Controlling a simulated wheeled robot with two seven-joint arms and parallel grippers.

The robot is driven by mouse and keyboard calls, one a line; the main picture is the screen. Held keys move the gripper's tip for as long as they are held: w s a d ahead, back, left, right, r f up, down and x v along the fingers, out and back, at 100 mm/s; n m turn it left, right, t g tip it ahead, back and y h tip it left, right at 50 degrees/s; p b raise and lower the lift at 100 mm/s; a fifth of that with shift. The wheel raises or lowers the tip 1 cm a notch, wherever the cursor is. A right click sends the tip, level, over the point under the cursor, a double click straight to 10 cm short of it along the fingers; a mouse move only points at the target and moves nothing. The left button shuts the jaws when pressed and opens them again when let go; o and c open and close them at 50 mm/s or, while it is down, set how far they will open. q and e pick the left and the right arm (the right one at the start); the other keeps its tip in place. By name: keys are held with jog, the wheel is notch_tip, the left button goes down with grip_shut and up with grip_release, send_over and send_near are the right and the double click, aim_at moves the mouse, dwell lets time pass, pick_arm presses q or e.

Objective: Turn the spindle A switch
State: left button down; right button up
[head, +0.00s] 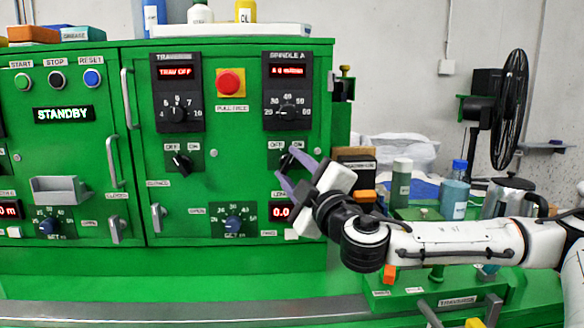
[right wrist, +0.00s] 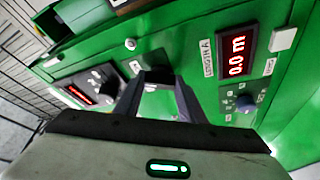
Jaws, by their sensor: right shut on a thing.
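The spindle A switch is a black rotary knob (head: 287,161) below the OFF and ON labels, under the SPINDLE A dial panel (head: 287,91) on the green cabinet. My right gripper (head: 284,164) reaches in from the right, its two purple-grey fingers at the knob. In the right wrist view, the fingers (right wrist: 157,98) are shut on the dark switch (right wrist: 157,76). The fingers partly hide the knob, so I cannot tell whether it points to OFF or ON. The SPINDLE A display glows red, its text too small to read surely. My left gripper is not in view.
The matching traverse switch (head: 181,162) stands to the left, below a TRAV OFF display (head: 175,72). A red push button (head: 231,83) sits between the panels. A red length display (right wrist: 237,57) reads 0.0 m. Bottles (head: 401,183) and a fan (head: 510,110) stand to the right.

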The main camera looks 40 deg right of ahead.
jog(key=shift+r+n+g+y+p, duration=0.3)
jog(key=shift+r+n+p, duration=0.05)
jog(key=shift+n+p, duration=0.65)
jog(key=shift+n+g+y+p, duration=0.3)
jog(key=shift+n+p, duration=0.15)
jog(key=shift+n, duration=0.45)
jog(key=n+g, duration=0.1)
jog(key=n, duration=0.3)
jog(key=shift+n+g, duration=1)
jog(key=shift+n, duration=0.6)
jog(key=shift+r, duration=0.1)
jog(key=o, duration=1)
jog(key=shift+o, duration=0.2)
jog(key=shift+s, duration=0.1)
